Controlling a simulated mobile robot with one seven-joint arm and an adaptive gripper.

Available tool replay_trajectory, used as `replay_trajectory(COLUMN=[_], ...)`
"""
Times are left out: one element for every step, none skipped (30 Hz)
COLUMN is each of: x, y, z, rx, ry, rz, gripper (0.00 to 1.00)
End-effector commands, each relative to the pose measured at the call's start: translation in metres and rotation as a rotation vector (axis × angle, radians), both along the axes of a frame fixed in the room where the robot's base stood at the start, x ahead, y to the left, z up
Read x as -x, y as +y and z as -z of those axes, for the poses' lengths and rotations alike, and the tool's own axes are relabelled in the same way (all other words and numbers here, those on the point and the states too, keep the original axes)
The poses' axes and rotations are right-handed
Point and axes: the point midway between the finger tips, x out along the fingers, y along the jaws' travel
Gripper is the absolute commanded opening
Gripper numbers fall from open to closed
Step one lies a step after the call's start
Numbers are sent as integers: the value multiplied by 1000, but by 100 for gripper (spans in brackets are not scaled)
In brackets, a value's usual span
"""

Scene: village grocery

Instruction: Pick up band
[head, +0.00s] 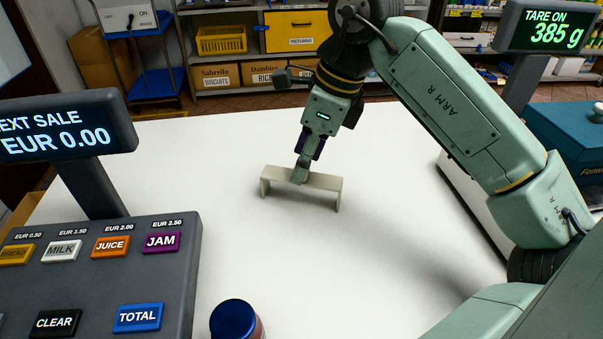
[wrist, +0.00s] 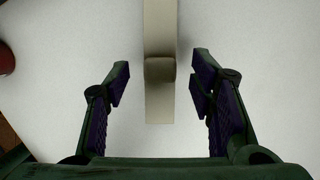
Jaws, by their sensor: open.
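The band (head: 325,182) is a pale beige flat strip with short legs at its ends, standing like a low bridge on the white counter. In the wrist view the band (wrist: 160,105) runs up the middle, with a small raised block on it. My gripper (head: 302,172) is over the band, pointing down, and in the head view a finger hides part of its top. In the wrist view my gripper (wrist: 161,77) is open, with one finger on each side of the band and a gap on both sides. Whether the fingertips reach below its top is unclear.
A cash register keypad (head: 100,275) stands at the left, and a blue-lidded jar (head: 234,318) at the front. A scale with a display (head: 545,27) and a teal box (head: 570,135) are at the right. The counter (head: 220,150) around the band is clear.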

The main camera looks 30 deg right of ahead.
Motion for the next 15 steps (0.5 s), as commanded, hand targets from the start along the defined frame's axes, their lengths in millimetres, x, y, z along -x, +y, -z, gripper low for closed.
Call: replay_trajectory(x=[0, 0, 0, 0, 0, 0, 0, 0, 0, 0, 0, 0, 0, 0, 0], y=[0, 0, 0, 0, 0, 0, 0, 0, 0, 0, 0, 0, 0, 0, 0], z=[0, 0, 0, 0, 0, 0, 0, 0, 0, 0, 0, 0, 0, 0, 0], rx=[0, 0, 0, 0, 0, 0, 0, 0, 0, 0, 0, 0, 0, 0, 0], ry=[0, 0, 0, 0, 0, 0, 0, 0, 0, 0, 0, 0, 0, 0, 0], rz=[0, 1, 1, 1, 1, 1, 1, 1, 1, 1, 1, 1, 1, 1, 1], gripper=[50, 50, 50, 50, 50, 48, 46, 44, 41, 39, 37, 35, 33, 31, 28])
